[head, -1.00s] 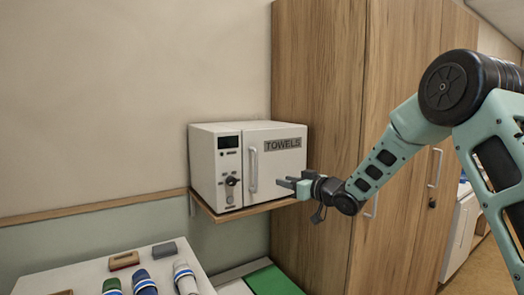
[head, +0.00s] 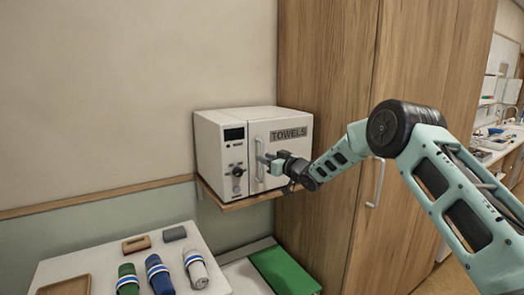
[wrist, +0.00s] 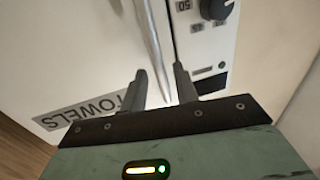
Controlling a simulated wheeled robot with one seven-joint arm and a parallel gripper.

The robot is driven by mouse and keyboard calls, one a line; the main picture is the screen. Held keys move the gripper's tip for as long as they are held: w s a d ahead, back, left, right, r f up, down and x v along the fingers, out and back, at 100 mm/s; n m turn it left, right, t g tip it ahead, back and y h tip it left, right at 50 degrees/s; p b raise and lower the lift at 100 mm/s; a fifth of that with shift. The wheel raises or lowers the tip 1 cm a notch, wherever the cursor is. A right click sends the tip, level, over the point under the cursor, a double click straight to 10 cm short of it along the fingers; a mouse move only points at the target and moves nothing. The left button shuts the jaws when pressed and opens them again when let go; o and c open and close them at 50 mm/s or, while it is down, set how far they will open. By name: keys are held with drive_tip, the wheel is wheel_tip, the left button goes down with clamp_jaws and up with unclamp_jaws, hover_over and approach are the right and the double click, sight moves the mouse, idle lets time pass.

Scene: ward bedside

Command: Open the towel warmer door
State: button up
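The white towel warmer (head: 222,160) sits on a wooden wall shelf, its door (head: 285,160) shut and marked TOWELS. A vertical metal bar handle (head: 258,150) is at the door's left edge. My gripper (head: 264,160) is at the handle, in front of the door. In the wrist view my gripper (wrist: 161,82) is open, with one finger on each side of the handle (wrist: 153,45). Gaps show between the bar and both fingers. How deep the bar sits between them is hard to tell.
A control panel with a black knob (wrist: 216,8) is beside the handle. The wooden shelf (head: 240,202) is under the warmer. A tall wooden cabinet (head: 330,110) stands to the right. A white table (head: 110,262) with rolled towels is at the lower left.

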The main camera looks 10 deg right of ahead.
drive_tip(key=shift+p+x, duration=0.45)
drive_tip(key=shift+x, duration=1)
clamp_jaws()
drive_tip(key=shift+s, duration=0.1)
